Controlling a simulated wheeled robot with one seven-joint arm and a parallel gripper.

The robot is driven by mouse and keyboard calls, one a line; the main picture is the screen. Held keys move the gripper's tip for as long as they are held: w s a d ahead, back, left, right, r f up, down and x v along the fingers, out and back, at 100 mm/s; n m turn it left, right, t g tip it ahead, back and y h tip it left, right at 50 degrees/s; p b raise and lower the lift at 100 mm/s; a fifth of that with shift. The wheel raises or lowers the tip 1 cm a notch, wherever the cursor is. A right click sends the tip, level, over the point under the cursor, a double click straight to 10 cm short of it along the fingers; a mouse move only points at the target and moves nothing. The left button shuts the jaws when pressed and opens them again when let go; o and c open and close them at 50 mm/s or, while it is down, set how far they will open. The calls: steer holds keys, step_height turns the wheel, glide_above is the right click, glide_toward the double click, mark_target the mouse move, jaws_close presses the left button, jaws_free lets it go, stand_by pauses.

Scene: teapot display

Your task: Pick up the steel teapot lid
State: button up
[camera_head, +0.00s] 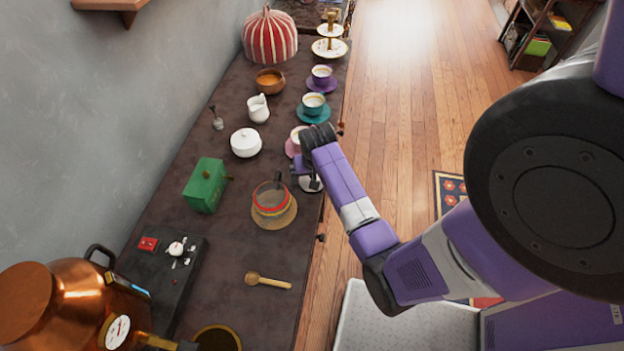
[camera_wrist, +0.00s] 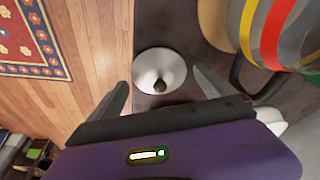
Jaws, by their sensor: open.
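The steel teapot lid (camera_wrist: 160,62) is a shiny pale disc with a dark knob, lying on the dark counter near its edge. In the head view the lid (camera_head: 311,186) shows partly beneath my gripper (camera_head: 308,175), which hides some of it. In the wrist view my gripper (camera_wrist: 161,77) is open, with one finger on each side of the lid and nothing held. The lid's knob lies between the fingers in the picture. I cannot tell how far the fingers are above the counter.
A striped pot (camera_head: 270,198) with a dark handle stands on a round mat (camera_head: 288,216) left of the lid. A pink saucer (camera_head: 291,149) with a cup is just behind my gripper. The counter edge and wooden floor (camera_head: 395,110) are to the right.

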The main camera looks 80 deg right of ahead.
steer(key=c, duration=1.4)
steer(key=shift+o, duration=0.2)
steer(key=shift+r, duration=0.1)
